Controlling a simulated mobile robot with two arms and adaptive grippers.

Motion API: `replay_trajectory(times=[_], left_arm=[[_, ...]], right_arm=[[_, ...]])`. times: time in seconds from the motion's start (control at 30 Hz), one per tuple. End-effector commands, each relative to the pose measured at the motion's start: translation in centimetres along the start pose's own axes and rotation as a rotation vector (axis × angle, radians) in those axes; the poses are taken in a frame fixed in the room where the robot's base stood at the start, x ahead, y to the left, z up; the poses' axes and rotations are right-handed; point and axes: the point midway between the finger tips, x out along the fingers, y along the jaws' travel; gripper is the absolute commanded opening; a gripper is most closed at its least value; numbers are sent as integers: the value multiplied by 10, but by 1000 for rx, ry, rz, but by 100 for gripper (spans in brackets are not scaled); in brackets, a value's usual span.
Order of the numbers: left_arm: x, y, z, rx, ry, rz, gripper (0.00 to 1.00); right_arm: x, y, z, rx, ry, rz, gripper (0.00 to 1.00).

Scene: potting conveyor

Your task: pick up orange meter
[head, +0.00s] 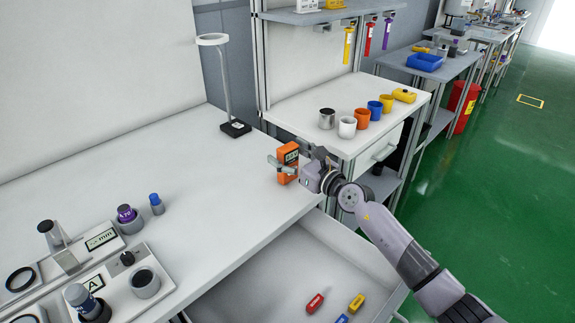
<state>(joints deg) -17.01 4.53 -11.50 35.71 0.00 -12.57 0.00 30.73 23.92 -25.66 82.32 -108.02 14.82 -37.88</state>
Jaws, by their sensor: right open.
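The orange meter (284,179) stands upright near the right edge of the white bench, its small display facing me near the top. My right gripper (287,165) is open at the meter. One grey finger crosses in front of the meter's middle and hides part of it. The other finger is partly hidden, and I cannot tell whether either finger touches the meter. My left gripper is not in view.
An open drawer (271,276) below the bench holds small red, yellow and blue items. A ring-topped stand (235,128) is behind the meter. Cups, including a white cup (347,127), line the neighbouring bench. The bench middle is clear.

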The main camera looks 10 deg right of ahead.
Motion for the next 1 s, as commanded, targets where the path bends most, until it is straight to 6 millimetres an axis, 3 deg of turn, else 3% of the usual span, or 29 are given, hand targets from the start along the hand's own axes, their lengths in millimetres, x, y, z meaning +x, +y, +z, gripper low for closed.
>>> replay_trajectory(times=[0.3,1.0], left_arm=[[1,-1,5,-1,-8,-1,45],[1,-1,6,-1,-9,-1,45]], right_arm=[[5,0,0,-1,0,0,70],[5,0,0,0,0,0,24]])
